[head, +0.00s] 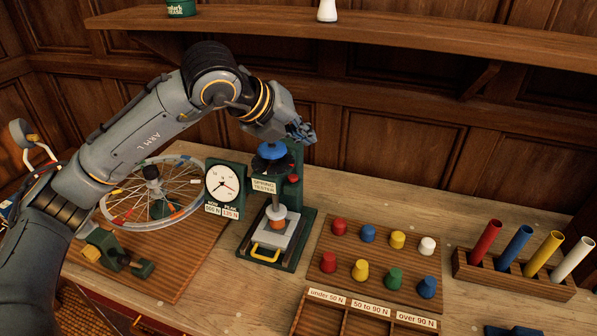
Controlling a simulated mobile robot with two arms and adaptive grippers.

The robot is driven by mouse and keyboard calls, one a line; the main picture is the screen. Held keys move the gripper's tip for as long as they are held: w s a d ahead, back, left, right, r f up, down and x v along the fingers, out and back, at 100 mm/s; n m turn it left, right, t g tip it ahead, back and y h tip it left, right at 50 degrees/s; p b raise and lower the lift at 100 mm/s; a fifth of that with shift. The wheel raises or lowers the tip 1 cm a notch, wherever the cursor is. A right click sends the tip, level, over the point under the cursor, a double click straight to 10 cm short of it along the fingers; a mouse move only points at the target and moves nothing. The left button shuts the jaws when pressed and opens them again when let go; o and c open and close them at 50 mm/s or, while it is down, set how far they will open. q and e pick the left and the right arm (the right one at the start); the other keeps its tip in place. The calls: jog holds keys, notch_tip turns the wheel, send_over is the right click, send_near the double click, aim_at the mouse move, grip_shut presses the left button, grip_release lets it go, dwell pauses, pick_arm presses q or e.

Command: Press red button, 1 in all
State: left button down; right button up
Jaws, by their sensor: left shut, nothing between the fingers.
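The spring tester is a green press (306,218) with a blue knob (271,151) on top. A small red button (294,178) shows on the right side of its column, below my gripper. My left gripper (303,132) is shut and empty. It is above and to the right of the blue knob, apart from the red button in the picture; its exact height is hard to tell. A round white dial (222,184) stands left of the column, with small readouts below it. An orange piece (278,222) sits under the press rod. My right gripper is not in view.
A wooden board (375,254) with several coloured pegs lies right of the tester. A labelled sorting tray (336,298) is in front. A rack (515,277) of coloured tubes stands far right. A spoked wheel (187,190) lies left, under my arm. A shelf (400,36) hangs above.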

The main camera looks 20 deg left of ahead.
aim_at(290, 179)
pick_arm(q)
jog(key=a, duration=0.1)
jog(key=a+y, duration=0.1)
jog(key=w+a+r+n, duration=0.1)
jog(key=shift+t+y, duration=0.3)
jog(key=shift+f, duration=0.1)
notch_tip(290, 179, down, 8)
jog(key=b, duration=0.4)
jog(key=shift+f+b, duration=0.35)
jog(key=shift+b, duration=0.25)
jog(key=shift+r, duration=0.1)
dwell(0.7)
